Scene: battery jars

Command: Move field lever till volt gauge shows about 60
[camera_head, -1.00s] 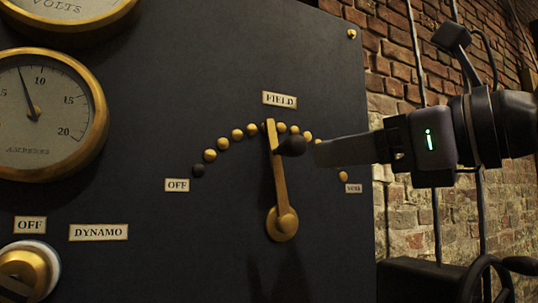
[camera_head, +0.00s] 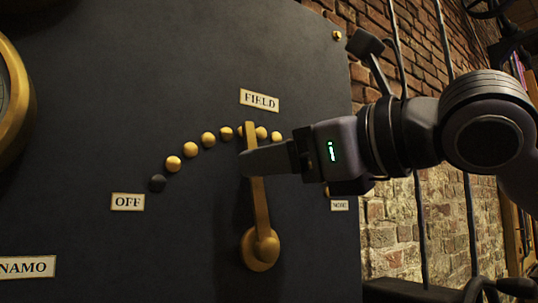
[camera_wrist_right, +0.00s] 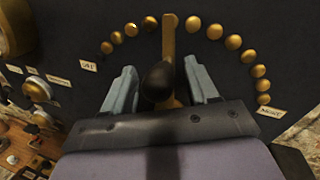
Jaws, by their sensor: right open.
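The brass field lever (camera_head: 259,210) stands nearly upright on the dark panel, its tip just below the FIELD label (camera_head: 259,100). My right gripper (camera_head: 258,160) is at the lever's upper part and covers its knob in the head view. In the right wrist view the black knob (camera_wrist_right: 158,80) of the lever (camera_wrist_right: 168,40) sits between the two open grey fingers, with a gap visible on the right side. The volt gauge is out of view. Only the brass rim of another gauge (camera_head: 18,105) shows at the left edge. My left gripper is not in view.
Brass studs (camera_head: 190,149) arc between the OFF label (camera_head: 127,202) and the right-hand label (camera_head: 340,206). A brick wall (camera_head: 400,220) with pipes stands right of the panel. A wheel (camera_head: 490,290) is at the lower right.

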